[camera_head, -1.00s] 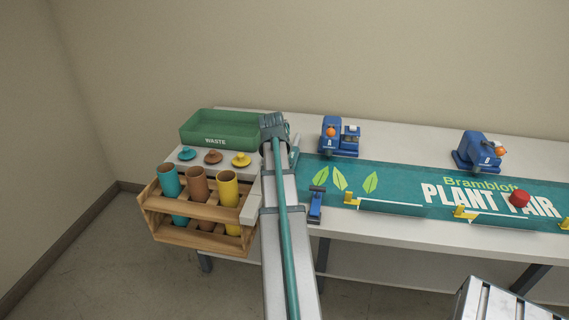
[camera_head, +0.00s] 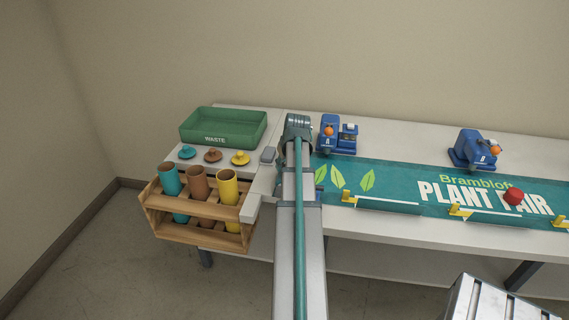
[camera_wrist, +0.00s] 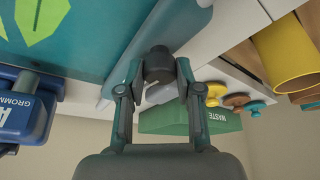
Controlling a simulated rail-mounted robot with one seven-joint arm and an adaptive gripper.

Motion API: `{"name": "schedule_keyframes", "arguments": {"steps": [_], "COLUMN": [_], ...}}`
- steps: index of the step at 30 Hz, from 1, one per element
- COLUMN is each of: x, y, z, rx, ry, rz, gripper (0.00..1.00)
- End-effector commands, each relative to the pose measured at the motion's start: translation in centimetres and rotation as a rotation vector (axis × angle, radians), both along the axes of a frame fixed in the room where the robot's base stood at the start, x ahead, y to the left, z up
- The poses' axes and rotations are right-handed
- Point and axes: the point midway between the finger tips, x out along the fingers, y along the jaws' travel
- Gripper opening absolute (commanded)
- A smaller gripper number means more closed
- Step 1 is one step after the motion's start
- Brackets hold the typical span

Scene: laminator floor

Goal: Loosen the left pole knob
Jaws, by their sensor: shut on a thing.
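In the wrist view my gripper (camera_wrist: 160,78) has both fingers closed around a dark grey, round knob (camera_wrist: 157,62). The knob sits by a grey-blue bar (camera_wrist: 175,22), apparently the pole along the banner's end. I cannot tell from the picture how far the knob is turned. The teal banner (camera_wrist: 90,35) with a green leaf lies beside it. In the head view my gripper (camera_head: 297,128) is at the banner's left end, and my arm hides the knob and fingertips. The banner (camera_head: 400,185) lies along the table there.
A green waste tray (camera_head: 222,127) stands at the back left. Small coloured caps (camera_head: 213,155) lie before it. A wooden rack (camera_head: 198,212) with coloured tubes is at front left. Blue machine A (camera_head: 338,135) stands close right of my gripper; blue machine B (camera_head: 474,150) is farther right.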

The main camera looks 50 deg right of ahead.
Motion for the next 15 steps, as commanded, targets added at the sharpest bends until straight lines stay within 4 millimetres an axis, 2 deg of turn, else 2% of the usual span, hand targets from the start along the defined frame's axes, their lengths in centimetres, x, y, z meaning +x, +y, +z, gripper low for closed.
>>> {"name": "schedule_keyframes", "arguments": {"steps": [6, 15], "x": [-0.06, -0.05], "y": [-0.14, -0.1], "z": [0.02, -0.02], "rx": [0.001, 0.0], "ry": [0.002, 0.001], "rz": [0.107, 0.165], "gripper": [0.0, 0.0]}}
